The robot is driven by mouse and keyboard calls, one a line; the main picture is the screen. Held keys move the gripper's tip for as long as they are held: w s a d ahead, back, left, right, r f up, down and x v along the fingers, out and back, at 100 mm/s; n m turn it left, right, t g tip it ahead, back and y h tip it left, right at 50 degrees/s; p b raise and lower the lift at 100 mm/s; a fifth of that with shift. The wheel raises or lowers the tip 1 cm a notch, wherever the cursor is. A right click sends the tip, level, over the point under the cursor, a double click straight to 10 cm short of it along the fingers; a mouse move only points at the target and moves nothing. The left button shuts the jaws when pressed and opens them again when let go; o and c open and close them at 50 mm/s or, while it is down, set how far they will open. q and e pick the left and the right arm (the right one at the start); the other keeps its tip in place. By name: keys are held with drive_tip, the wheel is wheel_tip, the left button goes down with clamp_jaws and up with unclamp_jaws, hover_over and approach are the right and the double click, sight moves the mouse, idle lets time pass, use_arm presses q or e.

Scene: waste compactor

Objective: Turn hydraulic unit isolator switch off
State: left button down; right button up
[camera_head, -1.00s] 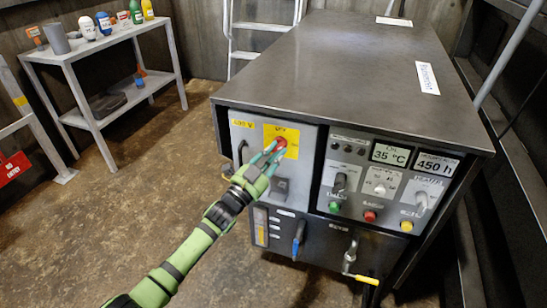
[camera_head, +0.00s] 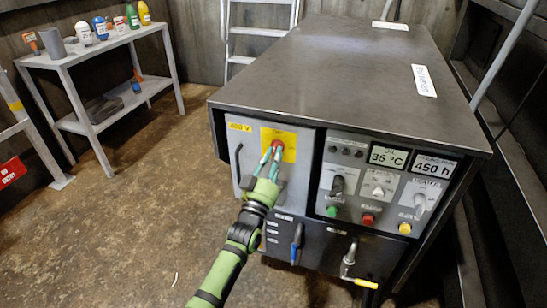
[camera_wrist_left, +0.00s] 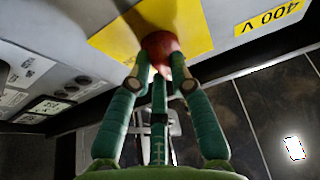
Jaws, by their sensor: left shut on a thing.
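The isolator switch is a red knob (camera_head: 278,145) on a yellow plate (camera_head: 289,140) on the upper left front panel of the hydraulic unit (camera_head: 330,75). My left gripper (camera_head: 271,156) is at the knob, with its green fingers closed around it. In the left wrist view the red knob (camera_wrist_left: 160,45) sits between the fingertips (camera_wrist_left: 161,72) in front of the yellow plate (camera_wrist_left: 190,22). The fingers hide part of the knob, so its exact angle cannot be told. My right gripper is in no view.
Right of the switch is a panel with a black selector (camera_head: 337,186), a green button (camera_head: 332,211), a red button (camera_head: 368,219) and displays. Below are a blue-handled valve (camera_head: 297,243) and a yellow-handled valve (camera_head: 365,283). A shelf (camera_head: 90,60) with bottles stands at left.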

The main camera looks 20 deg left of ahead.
use_arm(q)
drive_tip(key=shift+n, duration=0.6)
drive_tip(key=c, duration=1.1)
unclamp_jaws()
drive_tip(key=v, duration=1.2)
drive_tip(key=shift+d, duration=0.2)
drive_tip(key=shift+f, duration=0.1)
